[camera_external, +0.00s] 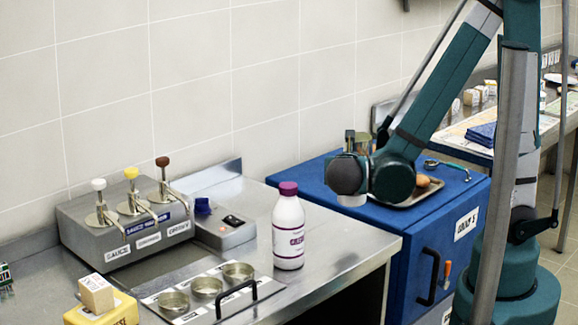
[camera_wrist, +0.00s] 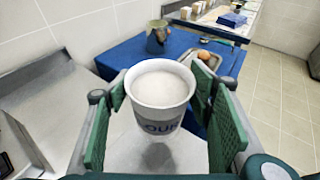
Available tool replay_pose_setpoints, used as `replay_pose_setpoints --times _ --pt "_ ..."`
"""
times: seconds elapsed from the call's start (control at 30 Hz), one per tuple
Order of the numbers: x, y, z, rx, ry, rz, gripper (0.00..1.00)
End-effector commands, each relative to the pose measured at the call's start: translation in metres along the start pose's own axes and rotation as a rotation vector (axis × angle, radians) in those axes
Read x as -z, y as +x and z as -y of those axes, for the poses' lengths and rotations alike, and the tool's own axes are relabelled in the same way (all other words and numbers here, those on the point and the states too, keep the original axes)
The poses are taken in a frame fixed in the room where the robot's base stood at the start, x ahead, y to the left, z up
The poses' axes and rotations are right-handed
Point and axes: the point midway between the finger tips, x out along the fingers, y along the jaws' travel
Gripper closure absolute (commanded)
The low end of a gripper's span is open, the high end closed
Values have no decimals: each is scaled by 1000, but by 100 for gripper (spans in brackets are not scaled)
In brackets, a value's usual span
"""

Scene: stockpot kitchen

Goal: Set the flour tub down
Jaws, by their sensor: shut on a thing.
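The flour tub (camera_wrist: 161,121) is a white, round, open-topped tub with a partly visible dark-lettered label. White contents show inside it. My gripper (camera_wrist: 163,98) is shut on it, with a green finger on each side, and the tub looks upright. In the external view my gripper (camera_external: 350,172) is near the left part of the blue cabinet, and only a small white piece of the tub (camera_external: 352,200) shows below it. A dark patch lies under the tub in the wrist view. The frames do not clearly show whether its base touches anything.
The blue cabinet (camera_external: 322,190) carries a tray (camera_external: 400,199) with a brown roundish item and a metal jug (camera_wrist: 155,44). A white bottle with a purple cap (camera_external: 288,235) stands on the steel counter (camera_external: 345,252). The counter right of the bottle looks clear.

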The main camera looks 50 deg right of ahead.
Motion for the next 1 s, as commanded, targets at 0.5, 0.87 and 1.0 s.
replay_pose_setpoints --times 0.5,0.87,1.0 --pt "39 13 0 0 0 1 66" --pt "40 14 0 0 0 0 66" --pt "47 16 0 0 0 0 66"
